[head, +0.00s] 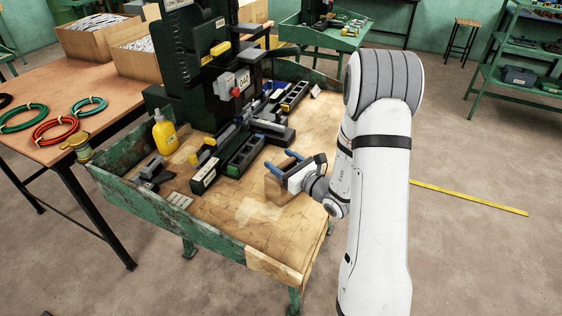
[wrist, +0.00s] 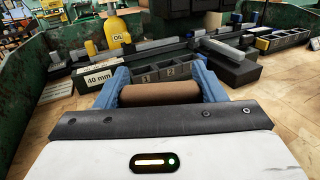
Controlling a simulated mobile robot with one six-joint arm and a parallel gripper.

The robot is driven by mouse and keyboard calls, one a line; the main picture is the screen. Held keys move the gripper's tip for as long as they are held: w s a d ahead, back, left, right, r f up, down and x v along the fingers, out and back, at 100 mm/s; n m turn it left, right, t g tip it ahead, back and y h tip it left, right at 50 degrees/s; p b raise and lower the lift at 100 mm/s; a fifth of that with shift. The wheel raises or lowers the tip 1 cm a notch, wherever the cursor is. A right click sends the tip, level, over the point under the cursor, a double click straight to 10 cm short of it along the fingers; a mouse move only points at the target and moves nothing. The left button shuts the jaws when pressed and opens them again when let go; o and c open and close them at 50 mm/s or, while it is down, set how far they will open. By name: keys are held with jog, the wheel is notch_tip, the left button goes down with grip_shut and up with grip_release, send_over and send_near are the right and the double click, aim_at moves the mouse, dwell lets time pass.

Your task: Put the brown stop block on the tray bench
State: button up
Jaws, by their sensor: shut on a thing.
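The brown stop block (wrist: 160,92) lies crosswise between the blue fingers of my gripper (wrist: 160,88) in the wrist view. My gripper is shut on it. In the head view my gripper (head: 282,162) is over the right part of a green-edged bench (head: 270,208) with a worn wooden top, which I take to be the tray bench. The block cannot be made out clearly there against the wood. I cannot tell the exact height of the block above the bench top.
A dark press (head: 205,60) stands at the bench's back. Dark compartment trays (head: 245,152) lie left of my gripper; one label reads 40 mm (wrist: 98,78). A yellow oil bottle (head: 165,132) stands further left. The bench's front right is bare.

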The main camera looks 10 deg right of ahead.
jog(key=shift+f, duration=0.15)
jog(key=o, duration=1.7)
